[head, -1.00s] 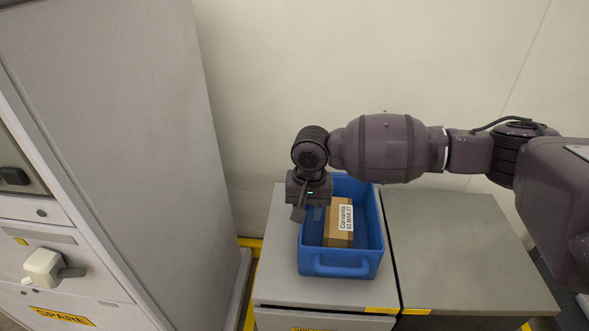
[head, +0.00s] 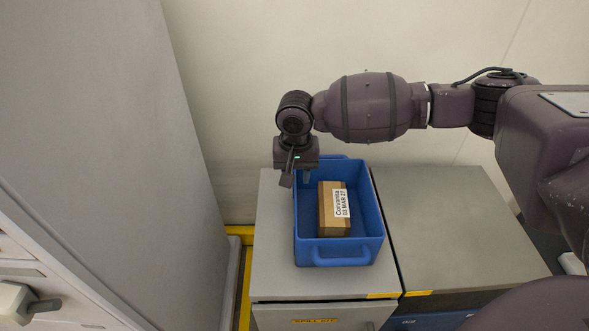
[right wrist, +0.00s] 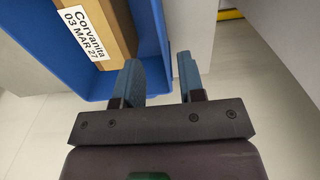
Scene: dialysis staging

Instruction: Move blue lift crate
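The blue lift crate (head: 340,252) stands on the left grey cabinet top and holds a brown carton (head: 334,222) with a white "Corvanita 03 MAR 27" label. My right gripper (head: 297,179) is at the crate's left wall, toward its back corner. In the right wrist view its two fingers (right wrist: 161,82) are apart, with a gap between them. The crate (right wrist: 151,25) and the carton (right wrist: 98,30) show at the upper left there. One finger overlaps the crate side and the other appears outside it. I cannot tell whether either touches the wall. My left gripper is not in view.
The crate's cabinet top (head: 273,272) has bare space left of the crate. The cabinet top to the right (head: 450,225) is empty. A tall grey cabinet (head: 110,140) stands at the left, and a pale wall (head: 240,80) is close behind.

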